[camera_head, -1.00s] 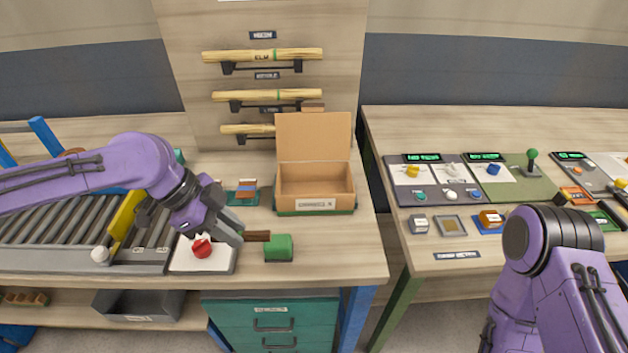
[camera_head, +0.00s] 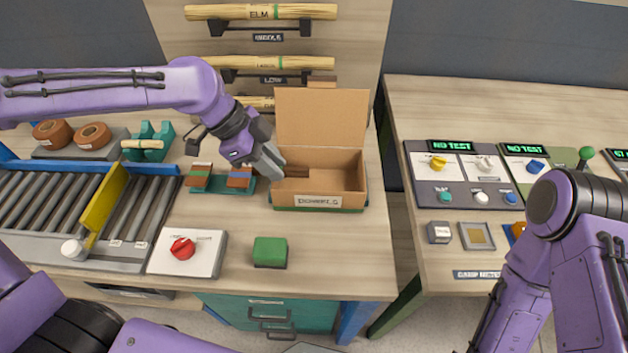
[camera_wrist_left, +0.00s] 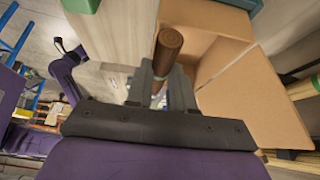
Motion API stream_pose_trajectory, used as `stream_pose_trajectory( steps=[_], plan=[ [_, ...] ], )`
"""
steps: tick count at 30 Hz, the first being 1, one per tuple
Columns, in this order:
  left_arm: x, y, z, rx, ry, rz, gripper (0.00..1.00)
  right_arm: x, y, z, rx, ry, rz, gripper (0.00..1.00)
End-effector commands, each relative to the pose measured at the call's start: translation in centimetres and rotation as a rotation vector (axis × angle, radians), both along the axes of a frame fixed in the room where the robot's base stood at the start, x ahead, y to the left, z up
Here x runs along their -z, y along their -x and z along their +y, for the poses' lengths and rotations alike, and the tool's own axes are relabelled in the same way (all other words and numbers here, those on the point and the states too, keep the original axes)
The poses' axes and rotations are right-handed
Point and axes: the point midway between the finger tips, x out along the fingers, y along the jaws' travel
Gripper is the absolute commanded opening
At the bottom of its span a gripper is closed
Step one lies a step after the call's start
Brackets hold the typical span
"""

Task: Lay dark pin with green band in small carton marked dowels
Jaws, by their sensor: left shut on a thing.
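The dark brown pin (camera_head: 297,171) is held between the fingers of my left gripper (camera_head: 270,166). Its free end reaches over the left side of the open small carton (camera_head: 348,187), whose front label is hard to read. In the left wrist view the pin (camera_wrist_left: 168,46) sticks out beyond the fingers (camera_wrist_left: 161,88), with the carton wall (camera_wrist_left: 250,95) to its right. A little green shows on the pin between the fingers; most of the band is hidden. The carton's lid stands up at the back. My right gripper is not in view.
A teal rack (camera_head: 223,186) with banded pieces sits left of the carton. A green block (camera_head: 270,251) and a red knob (camera_head: 182,247) on a white plate are in front. A roller conveyor (camera_head: 50,205) lies left. Bare tabletop lies in front of the carton.

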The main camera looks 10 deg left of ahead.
Motion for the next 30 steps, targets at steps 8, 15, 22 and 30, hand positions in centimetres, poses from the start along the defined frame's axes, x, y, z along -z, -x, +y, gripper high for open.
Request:
stream_pose_trajectory(
  steps=[8, 15, 22, 30],
  plan=[
    [3.6, -3.7, -3.9, 0.002, -0.003, 0.006, 0.00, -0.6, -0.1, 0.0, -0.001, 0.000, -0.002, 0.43],
    [6.7, -5.7, -5.9, 0.002, -0.001, 0.002, 0.00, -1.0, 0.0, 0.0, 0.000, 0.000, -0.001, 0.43],
    [9.8, -6.3, -6.6, 0.002, 0.000, 0.004, 0.00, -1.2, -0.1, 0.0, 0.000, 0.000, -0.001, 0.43],
    [10.7, -6.3, -6.5, 0.002, 0.000, 0.000, 0.00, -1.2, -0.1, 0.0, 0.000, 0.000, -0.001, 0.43]
  ],
)
